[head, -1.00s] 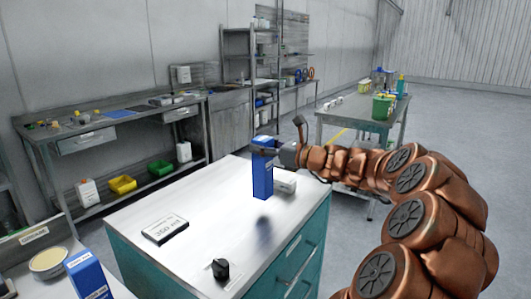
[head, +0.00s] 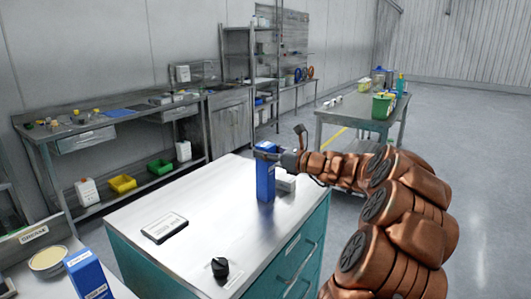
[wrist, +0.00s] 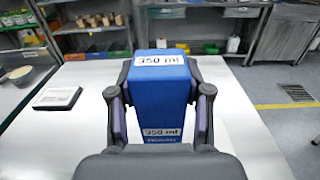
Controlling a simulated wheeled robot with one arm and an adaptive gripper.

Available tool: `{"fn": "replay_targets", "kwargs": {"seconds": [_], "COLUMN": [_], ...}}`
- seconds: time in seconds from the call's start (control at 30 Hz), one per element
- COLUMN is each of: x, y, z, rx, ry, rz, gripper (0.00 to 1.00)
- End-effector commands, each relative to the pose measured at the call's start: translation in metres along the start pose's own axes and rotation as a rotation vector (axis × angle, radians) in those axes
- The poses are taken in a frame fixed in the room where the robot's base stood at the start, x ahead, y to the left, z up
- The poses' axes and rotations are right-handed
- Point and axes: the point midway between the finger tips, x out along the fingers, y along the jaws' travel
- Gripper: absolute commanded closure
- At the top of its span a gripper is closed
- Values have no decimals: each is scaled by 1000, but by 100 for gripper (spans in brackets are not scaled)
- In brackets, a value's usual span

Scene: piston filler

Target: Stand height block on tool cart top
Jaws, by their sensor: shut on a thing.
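The height block (head: 265,180) is a tall blue block, upright at the far end of the tool cart top (head: 210,215). In the wrist view the block (wrist: 161,95) carries white "350 ml" labels. My gripper (head: 272,153) is shut on its upper part, one finger on each side, as the wrist view also shows (wrist: 160,105). The block's foot is at or just above the cart top; I cannot tell whether it touches.
A small white box (head: 286,182) is right beside the block. A flat labelled box (head: 164,227) and a black knob (head: 220,267) sit on the cart top. Another blue block (head: 88,275) stands at the lower left. The cart's middle is clear.

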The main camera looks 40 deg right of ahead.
Motion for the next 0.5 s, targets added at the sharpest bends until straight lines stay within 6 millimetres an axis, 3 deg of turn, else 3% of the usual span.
{"fn": "replay_targets", "kwargs": {"seconds": [0.3, 0.33, 0.5], "x": [0, 0, 0], "y": [0, 0, 0], "z": [-1, -1, -1], "rx": [-1, -2, -2], "ry": [-2, -2, -1], "rz": [0, -1, 0], "gripper": [100, 48, 30]}}
